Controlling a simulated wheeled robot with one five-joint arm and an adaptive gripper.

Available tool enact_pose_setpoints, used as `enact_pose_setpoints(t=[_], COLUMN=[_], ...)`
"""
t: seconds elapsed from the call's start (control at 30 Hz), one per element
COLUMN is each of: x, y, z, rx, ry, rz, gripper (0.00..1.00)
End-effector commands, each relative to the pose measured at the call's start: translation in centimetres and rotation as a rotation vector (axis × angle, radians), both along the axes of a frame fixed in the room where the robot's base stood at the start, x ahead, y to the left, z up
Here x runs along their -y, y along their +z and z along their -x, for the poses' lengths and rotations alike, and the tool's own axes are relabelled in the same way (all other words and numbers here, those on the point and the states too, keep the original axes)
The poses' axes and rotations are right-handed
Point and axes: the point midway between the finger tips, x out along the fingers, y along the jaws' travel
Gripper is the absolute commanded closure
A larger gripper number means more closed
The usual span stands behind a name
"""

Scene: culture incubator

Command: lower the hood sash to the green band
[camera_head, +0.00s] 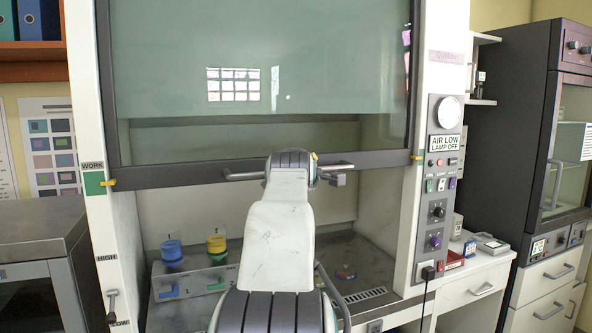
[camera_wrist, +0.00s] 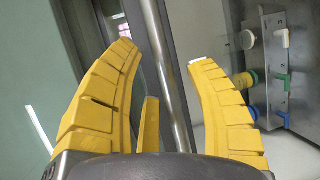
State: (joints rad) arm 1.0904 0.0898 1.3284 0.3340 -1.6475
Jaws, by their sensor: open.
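The hood sash (camera_head: 160,60) is a glass pane with a dark bottom rail (camera_head: 190,174), standing partway down over the hood opening. Its grey handle bar (camera_head: 243,174) runs along the rail. The green band (camera_head: 94,183) is on the left post under the word WORK. A yellow pointer (camera_head: 108,183) at the rail's left end is level with the band. My gripper (camera_wrist: 161,55) is open in the wrist view, its yellow fingers on either side of the handle bar (camera_wrist: 158,22), with gaps visible. In the head view my arm hides the gripper and the handle's middle.
The right post has a control panel (camera_head: 440,200). A dark cabinet (camera_head: 40,240) stands left, and an incubator (camera_head: 510,130) stands right.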

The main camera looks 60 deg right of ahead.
Motion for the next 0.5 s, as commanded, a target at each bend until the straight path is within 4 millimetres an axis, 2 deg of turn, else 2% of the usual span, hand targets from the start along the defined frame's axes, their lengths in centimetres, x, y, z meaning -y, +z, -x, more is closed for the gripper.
enact_pose_setpoints(t=[0.5], x=[-7.1], y=[1.5], z=[3.7], rx=[0.001], ry=[0.0], rz=[0.002], gripper=[0.5])
